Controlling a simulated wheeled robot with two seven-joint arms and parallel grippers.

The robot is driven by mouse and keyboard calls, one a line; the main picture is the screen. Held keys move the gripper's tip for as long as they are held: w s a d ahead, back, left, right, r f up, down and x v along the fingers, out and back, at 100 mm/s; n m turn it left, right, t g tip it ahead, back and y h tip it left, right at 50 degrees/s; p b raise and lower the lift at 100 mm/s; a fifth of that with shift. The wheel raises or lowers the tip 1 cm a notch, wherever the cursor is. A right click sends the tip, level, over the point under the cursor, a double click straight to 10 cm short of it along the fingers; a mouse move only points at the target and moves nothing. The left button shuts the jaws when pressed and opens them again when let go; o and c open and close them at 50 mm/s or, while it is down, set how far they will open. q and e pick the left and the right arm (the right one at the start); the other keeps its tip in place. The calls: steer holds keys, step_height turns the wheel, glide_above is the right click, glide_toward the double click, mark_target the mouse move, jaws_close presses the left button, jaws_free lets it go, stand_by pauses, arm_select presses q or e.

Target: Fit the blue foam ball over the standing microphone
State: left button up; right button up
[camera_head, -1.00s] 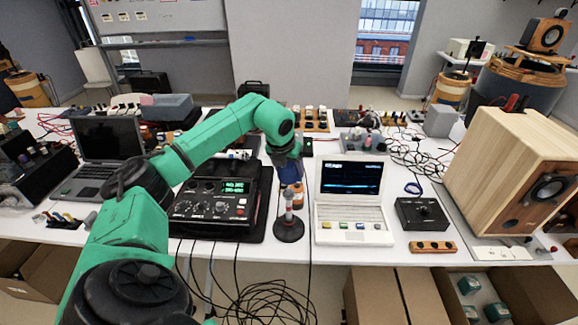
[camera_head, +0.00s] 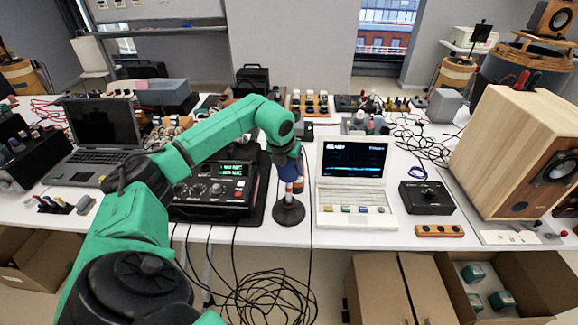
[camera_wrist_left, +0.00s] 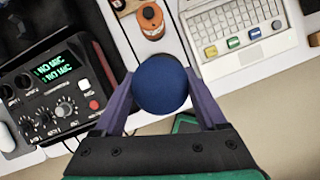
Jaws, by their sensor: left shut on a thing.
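My left gripper (camera_head: 289,165) is shut on the blue foam ball (camera_head: 287,172), in the middle of the head view. In the left wrist view the ball (camera_wrist_left: 160,84) sits between the two purple-grey fingers. The standing microphone (camera_head: 288,199) rises from a round dark base (camera_head: 288,213) at the table's front edge. The ball is straight above the microphone and hides its upper part in the head view. I cannot tell whether they touch. In the wrist view the microphone is hidden behind the ball. My right gripper is not in view.
A black mixer (camera_head: 215,188) with a green display stands close left of the microphone, and a white laptop (camera_head: 352,215) close right. An orange bottle (camera_wrist_left: 151,22) stands just behind. Cables (camera_head: 265,290) hang below the table edge. A wooden speaker (camera_head: 520,150) is far right.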

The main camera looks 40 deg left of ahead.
arm_select(q)
steer(key=shift+f+b, duration=0.35)
steer(key=shift+f, duration=0.15)
stand_by(0.6)
steer(key=o, duration=1.2)
steer(key=shift+o, duration=0.2)
steer(key=shift+r, duration=0.15)
steer(key=b+v, duration=0.1)
steer(key=v, duration=1.3)
steer(key=shift+r, duration=0.15)
steer(key=shift+d, duration=0.1)
